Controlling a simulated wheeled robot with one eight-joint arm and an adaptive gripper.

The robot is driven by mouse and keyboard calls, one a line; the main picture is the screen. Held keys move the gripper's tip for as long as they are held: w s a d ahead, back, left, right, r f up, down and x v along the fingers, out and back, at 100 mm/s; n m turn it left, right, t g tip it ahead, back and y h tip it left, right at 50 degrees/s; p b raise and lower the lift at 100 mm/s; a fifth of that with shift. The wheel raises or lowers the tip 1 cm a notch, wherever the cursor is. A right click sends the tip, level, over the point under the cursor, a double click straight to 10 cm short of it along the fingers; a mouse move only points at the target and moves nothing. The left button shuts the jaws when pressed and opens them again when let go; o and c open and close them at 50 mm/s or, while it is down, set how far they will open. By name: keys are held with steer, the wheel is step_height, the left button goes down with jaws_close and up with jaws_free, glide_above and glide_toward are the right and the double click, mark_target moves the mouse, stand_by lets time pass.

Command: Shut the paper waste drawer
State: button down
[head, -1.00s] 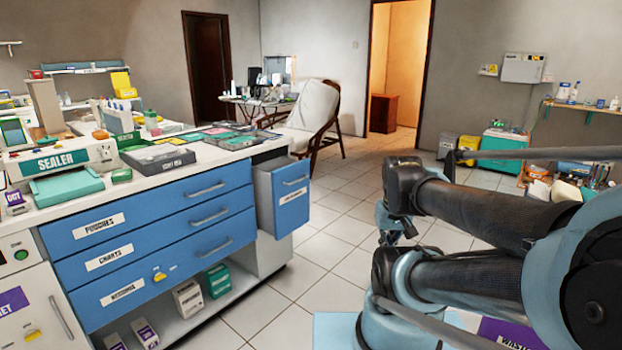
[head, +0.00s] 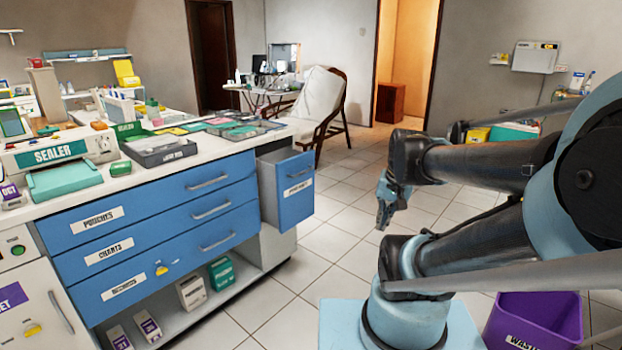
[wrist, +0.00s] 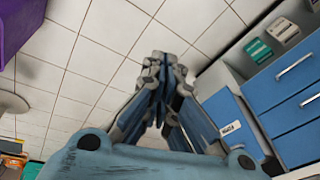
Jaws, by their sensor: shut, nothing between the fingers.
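The paper waste drawer (head: 296,188) is a narrow blue front with a handle and a white label, at the right end of the blue cabinet. It stands pulled out past the fronts beside it, with its grey side showing. It also appears at the right of the wrist view (wrist: 226,108), beyond my fingers. My gripper (head: 383,222) is to the right of the drawer in the head view, over the tiled floor and apart from it, pointing down. In the wrist view my gripper's fingers (wrist: 160,62) are together with nothing between them. The label is too small to read surely.
Three wide blue drawers (head: 150,218) to the left are shut. The counter (head: 235,137) above carries a sealer and trays. A purple waste bin (head: 535,318) stands at lower right. Tiled floor (head: 330,240) between the cabinet and my arm is clear.

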steer(key=w+a+r+m+y, duration=0.1)
steer(key=w+a+m, duration=0.25)
steer(key=w, duration=0.35)
steer(key=w+a+r+m+t+y, duration=0.1)
steer(key=w+a+m, duration=0.1)
steer(key=w+m, duration=0.3)
steer(key=w+a+r+m+y, duration=0.1)
steer(key=w+a+m+y, duration=0.15)
steer(key=w, duration=0.55)
steer(key=w+a+f+m+t+y, duration=0.1)
steer(key=w+a+f+m, duration=0.15)
steer(key=w+m, duration=0.5)
steer(key=w+a+f+m+t+y, duration=0.1)
steer(key=w+a+f+m, duration=0.2)
steer(key=w, duration=0.8)
steer(key=w+a+f, duration=0.5)
steer(key=w+a, duration=0.2)
steer(key=a, duration=0.2)
steer(key=shift+a+m, duration=0.2)
steer(key=shift+m, duration=0.25)
steer(key=w+a, duration=0.8)
steer(key=a, duration=0.3)
steer(key=shift+w, duration=0.2)
